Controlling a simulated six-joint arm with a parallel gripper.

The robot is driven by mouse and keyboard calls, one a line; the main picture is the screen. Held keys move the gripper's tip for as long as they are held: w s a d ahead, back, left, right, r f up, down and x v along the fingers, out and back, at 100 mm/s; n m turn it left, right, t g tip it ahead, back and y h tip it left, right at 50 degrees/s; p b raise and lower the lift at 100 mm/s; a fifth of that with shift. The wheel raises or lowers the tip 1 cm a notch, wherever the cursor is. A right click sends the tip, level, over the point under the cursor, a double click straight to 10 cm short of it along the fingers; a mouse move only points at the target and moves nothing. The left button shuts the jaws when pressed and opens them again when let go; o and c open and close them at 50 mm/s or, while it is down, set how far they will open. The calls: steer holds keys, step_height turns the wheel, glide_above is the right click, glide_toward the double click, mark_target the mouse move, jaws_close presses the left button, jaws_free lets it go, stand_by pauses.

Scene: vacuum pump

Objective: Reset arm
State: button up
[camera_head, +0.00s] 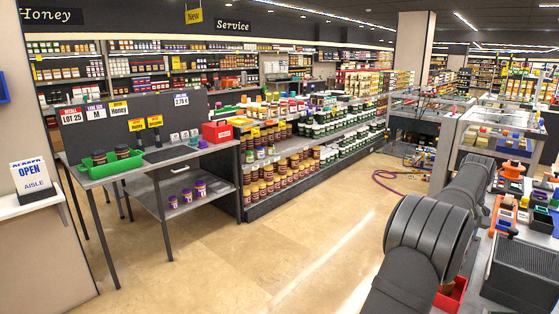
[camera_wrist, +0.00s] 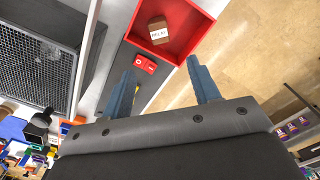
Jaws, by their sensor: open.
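My gripper (camera_wrist: 162,66) is open, with its two blue-grey fingers apart and nothing between them in the wrist view. Beyond the fingertips is a red open bin (camera_wrist: 205,28) holding a brown item (camera_wrist: 157,30) with a white label. A small red block with white marks (camera_wrist: 145,64) lies beside the bin on a grey surface, seen between the fingers. In the head view my dark grey arm reaches across the lower right, and the gripper cannot be made out. Part of the red bin (camera_head: 455,298) shows beside the arm.
A dark mesh-topped box (camera_wrist: 40,65) stands left in the wrist view and at the right bench (camera_head: 525,270). Tools and coloured parts crowd that bench. A table with a green tray (camera_head: 108,166) and a red case (camera_head: 217,132) stands left. The tan floor (camera_head: 300,235) between is clear.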

step_height(320, 180, down, 11)
steer(key=shift+r, duration=1.1)
